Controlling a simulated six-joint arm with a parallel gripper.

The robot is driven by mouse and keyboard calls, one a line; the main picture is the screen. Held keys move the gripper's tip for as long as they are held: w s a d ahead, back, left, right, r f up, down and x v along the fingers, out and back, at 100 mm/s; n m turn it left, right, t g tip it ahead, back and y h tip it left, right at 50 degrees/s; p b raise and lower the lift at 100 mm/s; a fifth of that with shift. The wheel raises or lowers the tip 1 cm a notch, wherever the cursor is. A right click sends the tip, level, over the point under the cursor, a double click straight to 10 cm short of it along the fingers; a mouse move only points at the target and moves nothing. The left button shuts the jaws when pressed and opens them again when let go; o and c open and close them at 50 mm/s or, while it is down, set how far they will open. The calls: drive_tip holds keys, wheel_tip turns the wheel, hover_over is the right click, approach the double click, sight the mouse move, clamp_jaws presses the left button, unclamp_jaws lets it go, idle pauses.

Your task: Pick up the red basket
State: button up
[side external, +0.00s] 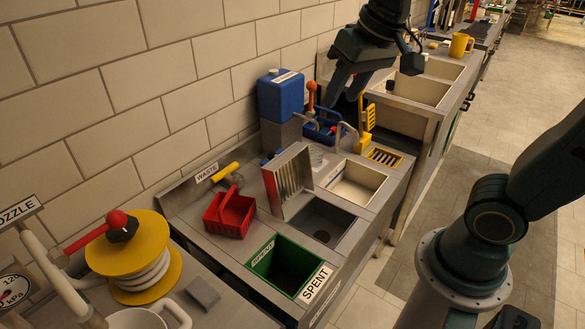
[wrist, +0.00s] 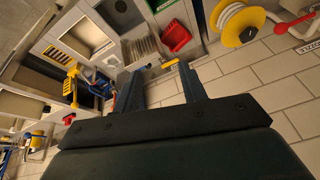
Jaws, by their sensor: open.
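The red basket (side external: 229,215) stands upright on the grey counter near the wall, left of the ribbed metal panel, its handle raised. It also shows in the wrist view (wrist: 174,39), beyond my fingertips. My gripper (side external: 345,92) is raised over the back of the counter, to the right of the basket and well apart from it. In the wrist view my gripper (wrist: 157,84) has its two fingers spread with nothing between them.
A ribbed panel (side external: 289,181), a green-rimmed SPENT bin (side external: 286,267) and a yellow-handled tool (side external: 225,172) surround the basket. A blue container (side external: 280,97) and a blue basket (side external: 319,134) stand near my gripper. A yellow hose reel (side external: 130,246) stands at left.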

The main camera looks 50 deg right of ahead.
drive_tip(key=w+f+m+g, duration=0.1)
drive_tip(key=w+f+m, duration=0.15)
drive_tip(key=w, duration=0.95)
drive_tip(key=m+g, duration=0.3)
drive_tip(key=m, duration=0.5)
hover_over(227, 195)
wheel_tip(227, 195, down, 25)
wheel_tip(227, 195, down, 7)
drive_tip(key=shift+s+a+f, duration=0.1)
drive_tip(key=shift+s+a, duration=0.05)
drive_tip(key=shift+f, duration=0.5)
drive_tip(key=shift+f, duration=0.1)
drive_tip(key=shift+f, duration=2.5)
